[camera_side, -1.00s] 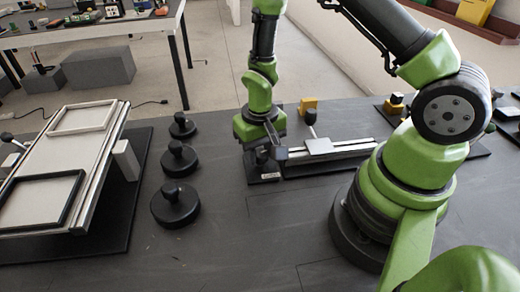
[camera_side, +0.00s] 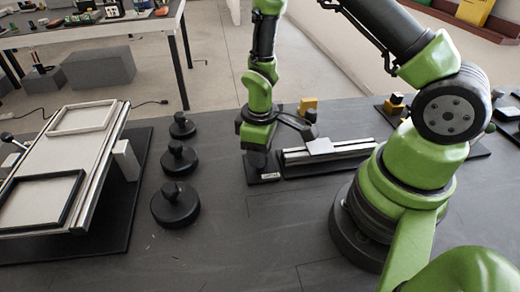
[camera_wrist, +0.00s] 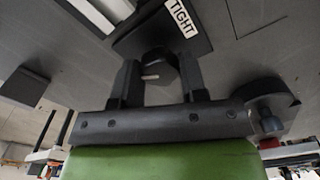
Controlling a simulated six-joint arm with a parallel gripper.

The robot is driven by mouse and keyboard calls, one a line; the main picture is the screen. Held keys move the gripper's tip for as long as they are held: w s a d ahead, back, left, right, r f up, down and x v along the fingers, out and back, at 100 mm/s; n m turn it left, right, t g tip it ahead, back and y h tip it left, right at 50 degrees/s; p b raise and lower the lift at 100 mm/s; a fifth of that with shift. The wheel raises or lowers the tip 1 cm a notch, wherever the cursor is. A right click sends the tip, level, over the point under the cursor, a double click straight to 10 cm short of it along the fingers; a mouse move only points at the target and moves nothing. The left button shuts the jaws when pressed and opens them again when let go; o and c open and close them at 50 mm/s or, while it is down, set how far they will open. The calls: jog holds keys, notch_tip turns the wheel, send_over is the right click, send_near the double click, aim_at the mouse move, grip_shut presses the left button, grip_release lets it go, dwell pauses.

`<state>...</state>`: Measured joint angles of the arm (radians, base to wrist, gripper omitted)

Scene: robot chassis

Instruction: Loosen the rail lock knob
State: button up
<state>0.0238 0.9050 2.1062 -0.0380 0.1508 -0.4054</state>
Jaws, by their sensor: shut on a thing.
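The dark rail lock knob (camera_wrist: 158,64) sits between my gripper's fingers in the wrist view, with a short pale mark on its side. It stands at a dark plate carrying a white "TIGHT" label (camera_wrist: 181,17). My gripper (camera_wrist: 159,80) points down and is shut on the knob, one finger on each side. In the side view my gripper (camera_side: 257,163) is at the left end of the silver rail (camera_side: 345,151), where it hides the knob. A light grey carriage (camera_side: 321,146) sits on the rail.
Several dark pieces of equipment surround the rail. A yellow block (camera_side: 308,104) stands behind it. Three black round pieces with handles (camera_side: 175,207) stand in a row to the left. A tilted panel (camera_side: 88,150) is farther left. The bench in front of the rail is clear.

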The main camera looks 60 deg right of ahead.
jog(key=shift+n, duration=0.3)
dwell(0.4)
jog(key=o, duration=0.9)
jog(key=shift+r, duration=0.1)
notch_tip(320, 180, up, 10)
jog(key=shift+f, duration=0.1)
jog(key=s+a+r+m+t, duration=0.1)
jog(key=s+r+m+t, duration=0.1)
jog(key=r, duration=0.4)
jog(key=s+a+r+m+t+y, duration=0.1)
jog(key=s+r+m+t, duration=0.1)
jog(key=s+r, duration=0.4)
jog(key=s+a+r+m+t+y, duration=0.1)
jog(key=s+r+m+t, duration=0.2)
jog(key=r, duration=0.3)
jog(key=shift+s+a+r+m, duration=0.2)
jog(key=shift+s+r+m, duration=0.05)
jog(key=shift+s+m, duration=0.55)
